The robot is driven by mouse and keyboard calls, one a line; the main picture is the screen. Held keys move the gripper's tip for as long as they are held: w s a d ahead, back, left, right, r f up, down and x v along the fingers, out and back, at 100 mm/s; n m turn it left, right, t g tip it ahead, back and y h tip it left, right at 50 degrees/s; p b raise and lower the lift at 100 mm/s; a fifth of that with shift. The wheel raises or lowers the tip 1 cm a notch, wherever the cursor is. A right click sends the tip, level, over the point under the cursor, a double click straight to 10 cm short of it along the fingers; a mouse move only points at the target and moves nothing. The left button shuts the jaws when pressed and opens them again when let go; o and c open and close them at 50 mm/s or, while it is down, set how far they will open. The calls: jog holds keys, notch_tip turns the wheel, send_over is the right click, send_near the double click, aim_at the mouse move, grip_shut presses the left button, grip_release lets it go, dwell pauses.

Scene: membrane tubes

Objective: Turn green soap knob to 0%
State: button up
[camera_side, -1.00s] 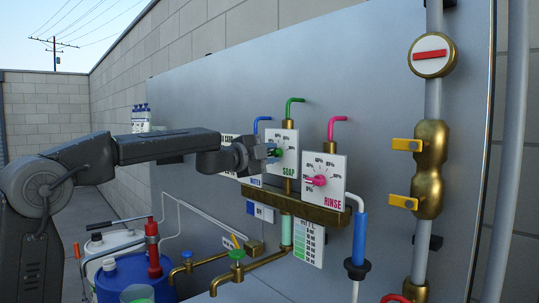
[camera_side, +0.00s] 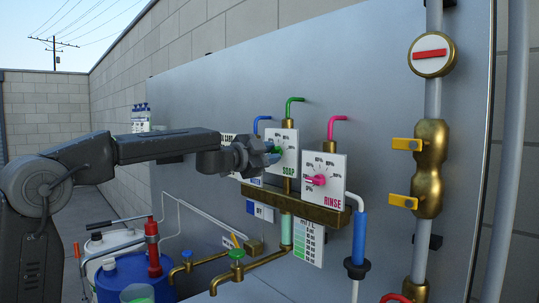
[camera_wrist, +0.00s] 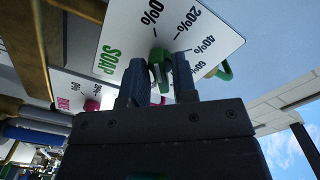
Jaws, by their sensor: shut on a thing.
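The green soap knob (camera_wrist: 158,66) sits on the white SOAP dial plate (camera_wrist: 120,30), between the two blue fingers of my gripper (camera_wrist: 157,82). My gripper is shut on the knob. In the wrist view the knob's upper end faces roughly toward the 0% mark, but I cannot make out its exact setting. In the side view my gripper (camera_side: 272,156) comes from the left against the SOAP dial plate (camera_side: 289,166) and hides most of the knob.
The pink RINSE knob (camera_side: 319,180) is on its plate just right of the SOAP plate. A brass manifold (camera_side: 310,209) runs below the dials. A green bent pipe (camera_side: 294,101) rises above.

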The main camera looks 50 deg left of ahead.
jog(key=o, duration=0.7)
jog(key=s, duration=1.4)
jog(key=s+d+f+n+g, duration=0.3)
jog(key=s+d+f+g, duration=0.1)
jog(key=f, duration=0.4)
jog(key=s+d+f+n+g, duration=0.3)
jog(key=s+d+f, duration=0.3)
jog(key=s, duration=0.3)
jog(key=s+d+f+n+g, duration=0.3)
jog(key=s+d+f+g, duration=0.2)
jog(key=f, duration=0.4)
jog(key=shift+s+f+n, duration=0.3)
jog(key=shift+s+n, duration=0.1)
jog(key=shift+s, duration=0.35)
